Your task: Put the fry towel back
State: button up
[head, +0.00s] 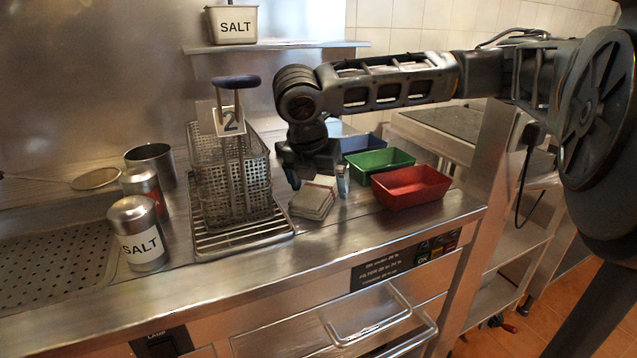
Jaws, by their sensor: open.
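The fry towel (311,204) appears as a small folded, pale cloth stack on the steel counter (300,262), right of the fry basket. My gripper (318,183) points down just over the towel, its fingers apart. One finger shows above the towel's left back side and the other by its right side. I cannot tell whether either finger touches the cloth. The gripper hides part of the towel's back edge.
A wire fry basket (232,185) marked 2 stands on a rack close left. Red (411,188), green (379,163) and blue (360,145) trays sit right. A salt container (232,25) sits on the shelf above.

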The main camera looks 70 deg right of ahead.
jog(key=p+v, duration=0.1)
jog(key=v, duration=1.1)
jog(key=shift+r, duration=0.2)
